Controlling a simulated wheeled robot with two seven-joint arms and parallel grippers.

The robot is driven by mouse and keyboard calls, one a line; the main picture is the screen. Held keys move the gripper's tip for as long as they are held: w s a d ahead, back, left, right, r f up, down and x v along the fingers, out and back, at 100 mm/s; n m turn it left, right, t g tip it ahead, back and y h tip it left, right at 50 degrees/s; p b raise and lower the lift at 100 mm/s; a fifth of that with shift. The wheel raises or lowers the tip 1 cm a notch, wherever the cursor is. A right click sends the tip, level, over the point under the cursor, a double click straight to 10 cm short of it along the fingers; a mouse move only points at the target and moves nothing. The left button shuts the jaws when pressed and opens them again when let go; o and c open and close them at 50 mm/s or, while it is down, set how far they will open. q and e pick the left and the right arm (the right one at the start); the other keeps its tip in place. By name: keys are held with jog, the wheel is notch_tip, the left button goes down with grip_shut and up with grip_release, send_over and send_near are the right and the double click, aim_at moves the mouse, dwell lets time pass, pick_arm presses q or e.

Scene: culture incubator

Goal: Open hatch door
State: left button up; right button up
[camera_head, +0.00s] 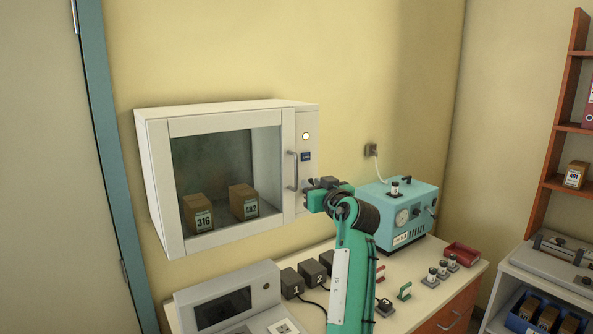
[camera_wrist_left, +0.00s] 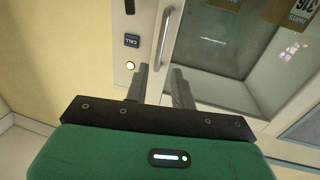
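The white wall cabinet has a hatch door (camera_head: 160,190) with a glass window, and the door looks closed. Its upright metal handle (camera_head: 292,170) is on the right side of the door. The handle also shows in the left wrist view (camera_wrist_left: 169,35). My left gripper (camera_head: 309,190) is just right of the handle's lower end. In the left wrist view its two fingers (camera_wrist_left: 160,72) are apart, with the handle's lower end in line with the gap. I cannot tell whether the fingertips reach around it. My right gripper is not in view.
Boxes 316 (camera_head: 198,213) and 482 (camera_head: 243,202) stand inside behind the glass. A round lit button (camera_head: 306,136) and a blue label (camera_head: 306,156) are right of the handle. A teal device (camera_head: 405,215) and a grey console (camera_head: 230,300) stand on the counter below.

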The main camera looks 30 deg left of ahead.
aim_at(297, 173)
pick_arm(q)
jog(key=p+x, duration=0.4)
jog(key=x, duration=0.6)
jog(key=shift+a+r+p, duration=0.1)
jog(key=shift+r+p, duration=0.05)
jog(key=shift+p, duration=0.15)
jog(key=shift+w+a+f, duration=0.2)
jog(key=shift+w+a, duration=0.3)
jog(key=shift+a, duration=0.1)
jog(key=shift+c, duration=0.3)
grip_shut()
